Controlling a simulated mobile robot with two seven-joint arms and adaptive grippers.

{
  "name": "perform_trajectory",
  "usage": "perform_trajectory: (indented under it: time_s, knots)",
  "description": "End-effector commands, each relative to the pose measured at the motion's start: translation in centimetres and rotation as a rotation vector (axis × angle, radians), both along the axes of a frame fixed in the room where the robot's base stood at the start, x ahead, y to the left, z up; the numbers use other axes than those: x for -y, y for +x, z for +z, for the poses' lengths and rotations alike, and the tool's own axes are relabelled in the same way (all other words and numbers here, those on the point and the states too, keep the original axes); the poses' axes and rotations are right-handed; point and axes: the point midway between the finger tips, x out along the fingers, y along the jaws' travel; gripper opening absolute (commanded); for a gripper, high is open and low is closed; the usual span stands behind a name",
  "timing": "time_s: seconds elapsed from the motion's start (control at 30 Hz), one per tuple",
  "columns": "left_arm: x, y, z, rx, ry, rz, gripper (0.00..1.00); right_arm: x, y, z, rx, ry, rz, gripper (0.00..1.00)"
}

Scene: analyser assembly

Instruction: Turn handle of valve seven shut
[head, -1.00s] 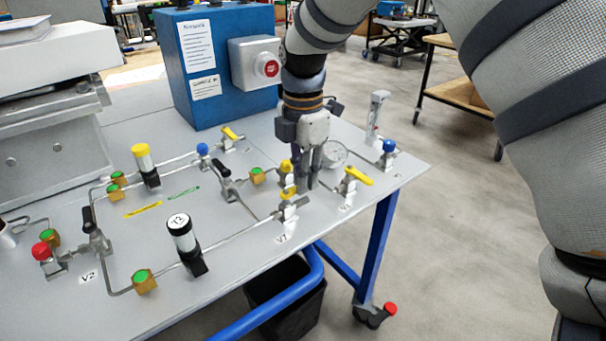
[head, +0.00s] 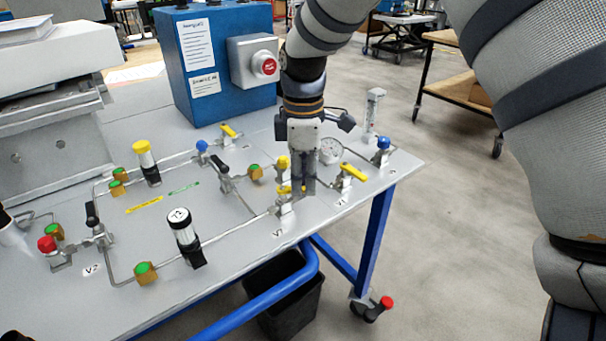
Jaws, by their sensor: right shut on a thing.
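Valve seven (head: 285,209) sits near the front right edge of the grey panel, behind the label V7 (head: 278,233). Only a little of its yellow handle (head: 284,190) shows; the rest is hidden by my right gripper (head: 302,190). That gripper points straight down from above and is shut on the handle. The handle's exact angle cannot be told from this view.
A blue box with a red button (head: 264,67) stands at the back.

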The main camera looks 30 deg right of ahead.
Motion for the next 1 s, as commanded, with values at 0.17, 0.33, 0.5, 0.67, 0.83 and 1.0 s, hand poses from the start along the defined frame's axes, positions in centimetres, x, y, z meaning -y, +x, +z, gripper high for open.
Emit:
perform_trajectory:
  time_s: [0.17,0.33,0.5,0.67,0.83,1.0]
  knots:
    - [0.0,0.0,0.0,0.0,0.0,0.0,0.52,-0.4,-0.6,0.0,0.0,0.0,-0.166,0.0]
    - [0.0,0.0,0.0,-0.001,0.0,0.0,0.52,-0.9,-1.0,0.0,-0.001,0.001,-0.328,0.0]
    - [0.0,0.0,0.0,-0.001,0.0,0.0,0.52,-1.4,-1.4,0.0,0.0,0.0,-0.488,0.0]
    - [0.0,0.0,0.0,-0.001,0.0,0.0,0.52,-1.9,-1.6,0.0,-0.001,-0.001,-0.63,0.0]
    - [0.0,0.0,0.0,-0.001,0.0,0.0,0.52,-2.4,-1.8,0.0,0.0,0.0,-0.759,0.0]
    - [0.0,0.0,0.0,-0.001,0.0,0.0,0.52,-2.8,-1.9,0.0,0.0,0.0,-0.859,0.0]
